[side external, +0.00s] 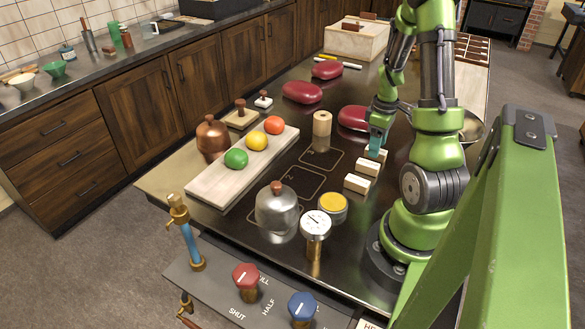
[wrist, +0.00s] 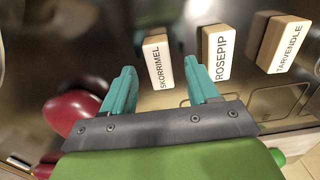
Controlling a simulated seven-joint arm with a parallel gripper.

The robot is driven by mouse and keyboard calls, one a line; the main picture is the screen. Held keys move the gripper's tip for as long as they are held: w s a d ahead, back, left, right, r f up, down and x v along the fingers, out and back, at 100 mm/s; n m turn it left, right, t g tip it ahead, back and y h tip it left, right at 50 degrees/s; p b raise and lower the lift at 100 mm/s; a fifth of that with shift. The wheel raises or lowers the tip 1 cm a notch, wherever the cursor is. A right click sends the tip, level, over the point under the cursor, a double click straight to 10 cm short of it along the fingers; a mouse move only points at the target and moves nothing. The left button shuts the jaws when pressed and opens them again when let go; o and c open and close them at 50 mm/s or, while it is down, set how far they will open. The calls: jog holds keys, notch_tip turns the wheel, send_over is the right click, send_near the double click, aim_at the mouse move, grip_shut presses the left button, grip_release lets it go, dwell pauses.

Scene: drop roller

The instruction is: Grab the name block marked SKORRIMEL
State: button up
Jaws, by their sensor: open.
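The SKORRIMEL block (wrist: 153,52) is a pale wooden block with a white label, standing left of two others in the wrist view. In the side view it appears to be the farthest block of the row (side external: 380,153), partly hidden by my gripper. My gripper (wrist: 159,78) is open, with its teal fingers apart and nothing held. In the wrist view the block lies between the lines of the fingers, around and just past their tips. In the side view my gripper (side external: 376,143) is right at that block. I cannot tell whether they touch.
The ROSEPIP block (wrist: 217,52) stands close to the right finger, and the TARVENDLE block (wrist: 284,46) farther right. A red rounded object (wrist: 72,112) lies left of the left finger. A wooden cylinder (side external: 322,124) and a board with colored balls (side external: 222,176) are farther left.

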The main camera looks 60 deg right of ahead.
notch_tip(320, 180, down, 2)
jog(key=shift+f, duration=0.2)
grip_shut()
jog(key=shift+r, duration=0.15)
